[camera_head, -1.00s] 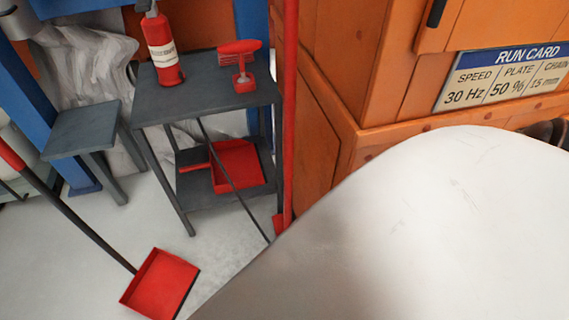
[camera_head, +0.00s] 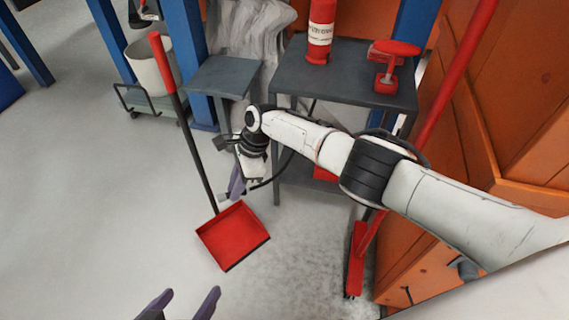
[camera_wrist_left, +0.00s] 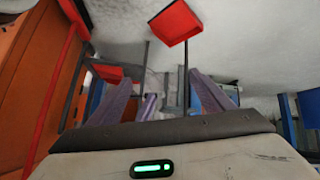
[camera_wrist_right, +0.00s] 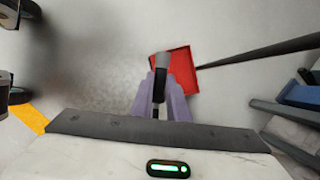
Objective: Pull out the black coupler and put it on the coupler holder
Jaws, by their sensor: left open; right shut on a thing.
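My right gripper (camera_head: 237,183), on the arm reaching in from the right, points downward in front of the grey shelf table. In the right wrist view its purple fingers (camera_wrist_right: 164,95) are shut on a small black piece with a grey end (camera_wrist_right: 162,62), seemingly the black coupler. The fingers hide part of it. My left gripper (camera_head: 180,304) is at the bottom edge of the head view, open and empty. Its spread fingers also show in the left wrist view (camera_wrist_left: 165,95). I cannot make out a coupler holder for certain.
A long-handled red dustpan (camera_head: 232,236) stands on the floor. A red broom (camera_head: 356,262) and an orange cabinet (camera_head: 500,130) are at right.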

